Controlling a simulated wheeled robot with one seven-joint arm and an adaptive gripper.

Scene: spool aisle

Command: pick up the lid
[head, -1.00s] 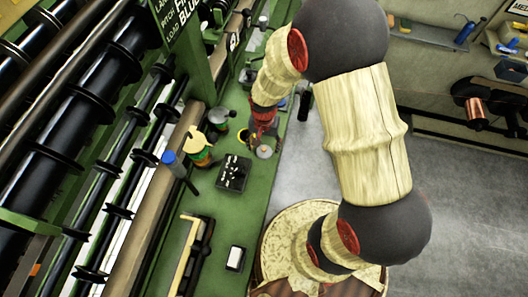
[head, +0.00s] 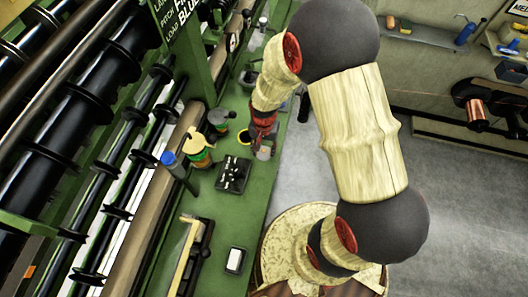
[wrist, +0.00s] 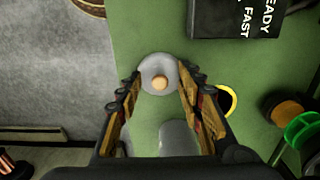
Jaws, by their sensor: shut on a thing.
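The lid (wrist: 148,84) is a pale grey round disc with a tan knob in its middle, seen between my fingertips in the wrist view. My gripper (wrist: 160,84) is shut on it, one finger at each side. In the head view my gripper (head: 263,137) is over the green bench, with the pale lid at its tip, small and partly hidden. A translucent grey shape (wrist: 178,138) shows between the fingers nearer my palm; I cannot tell what it is.
A yellow-rimmed dark cup (head: 244,137) stands close to my gripper. Grey floor lies to the right.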

